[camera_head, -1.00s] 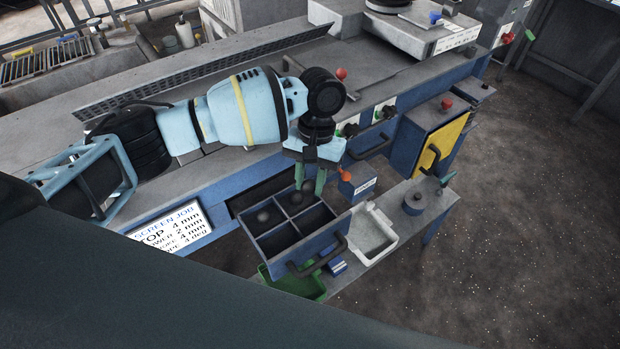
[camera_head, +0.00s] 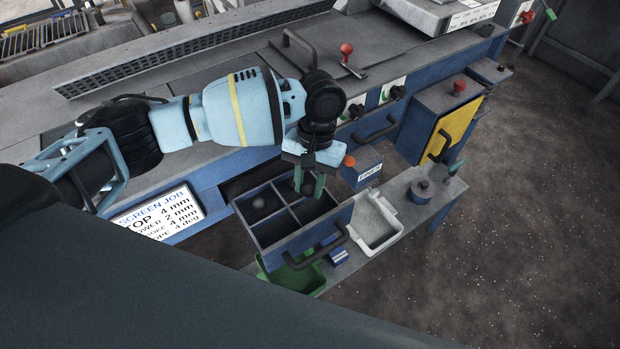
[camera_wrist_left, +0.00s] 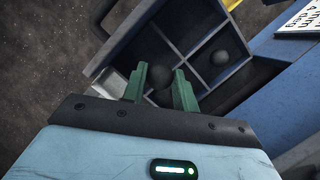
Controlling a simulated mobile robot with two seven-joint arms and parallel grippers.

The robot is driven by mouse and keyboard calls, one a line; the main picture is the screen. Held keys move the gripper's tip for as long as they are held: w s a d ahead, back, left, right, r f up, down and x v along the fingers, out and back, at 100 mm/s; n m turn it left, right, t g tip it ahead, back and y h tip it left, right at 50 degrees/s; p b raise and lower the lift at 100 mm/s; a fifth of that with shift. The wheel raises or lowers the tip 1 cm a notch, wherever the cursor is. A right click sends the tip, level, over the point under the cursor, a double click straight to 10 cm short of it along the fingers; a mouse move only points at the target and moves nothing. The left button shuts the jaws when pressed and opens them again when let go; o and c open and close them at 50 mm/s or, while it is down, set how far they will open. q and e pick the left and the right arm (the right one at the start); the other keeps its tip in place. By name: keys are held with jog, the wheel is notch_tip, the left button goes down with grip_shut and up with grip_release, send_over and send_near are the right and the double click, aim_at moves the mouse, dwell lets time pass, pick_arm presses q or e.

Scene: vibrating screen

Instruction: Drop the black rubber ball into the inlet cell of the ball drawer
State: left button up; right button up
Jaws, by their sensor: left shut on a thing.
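The ball drawer (camera_head: 290,247) is pulled out of the blue machine, its open top split into several cells. A dark ball (camera_head: 259,202) lies in its rear left cell in the head view. My left gripper (camera_head: 310,186) points down over the rear right cell, shut on the black rubber ball (camera_wrist_left: 160,97), which shows between the green fingertips (camera_wrist_left: 161,90) in the wrist view. The held ball's exact height is unclear. My right gripper is not in view.
A blue labelled block (camera_head: 362,177) with an orange knob stands close right of my fingers. A white tray (camera_head: 377,240) lies on the bench to the right, and a green bin (camera_head: 297,277) is below the drawer. The drawer's handle (camera_head: 318,255) sticks out in front.

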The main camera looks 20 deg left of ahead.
pick_arm(q)
jog(key=o, duration=1)
jog(key=v, duration=0.8)
jog(key=shift+f, duration=0.1)
